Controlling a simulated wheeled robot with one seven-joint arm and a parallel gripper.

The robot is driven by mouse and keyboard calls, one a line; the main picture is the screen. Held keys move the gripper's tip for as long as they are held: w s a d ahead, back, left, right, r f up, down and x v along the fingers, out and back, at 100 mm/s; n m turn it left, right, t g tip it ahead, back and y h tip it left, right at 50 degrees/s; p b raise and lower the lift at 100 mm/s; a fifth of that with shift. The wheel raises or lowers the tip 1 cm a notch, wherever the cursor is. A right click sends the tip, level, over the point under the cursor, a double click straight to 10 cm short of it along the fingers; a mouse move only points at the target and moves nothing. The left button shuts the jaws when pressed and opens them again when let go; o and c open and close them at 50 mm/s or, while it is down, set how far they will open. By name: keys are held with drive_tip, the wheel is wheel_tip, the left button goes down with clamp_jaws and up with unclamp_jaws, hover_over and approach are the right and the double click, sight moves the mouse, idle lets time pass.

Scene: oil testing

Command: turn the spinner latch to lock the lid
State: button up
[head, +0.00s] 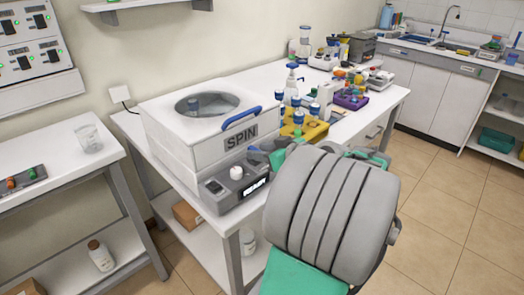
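The white spinner (195,150) stands on the near end of the white bench, marked SPIN on its front. Its lid (160,105) looks down flat on top and has a round window (207,103). A blue handle (241,117) runs along the lid's front edge. A grey control panel with a display (256,187) and a pale knob (237,172) is below. I cannot tell which part is the latch. My gripper (262,154) is close in front of the spinner's right front side, mostly hidden behind my big grey arm link. Its opening and any contact are not clear.
A yellow rack (312,131) with blue-capped bottles stands right of the spinner, close to my arm. A purple rack (351,101) and more bottles stand farther back. A side table (60,165) with a clear beaker (88,139) is at left. Tiled floor is free at right.

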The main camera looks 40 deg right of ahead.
drive_tip(key=shift+c, duration=0.5)
clamp_jaws()
drive_tip(key=shift+d, duration=0.2)
drive_tip(key=shift+a, duration=0.1)
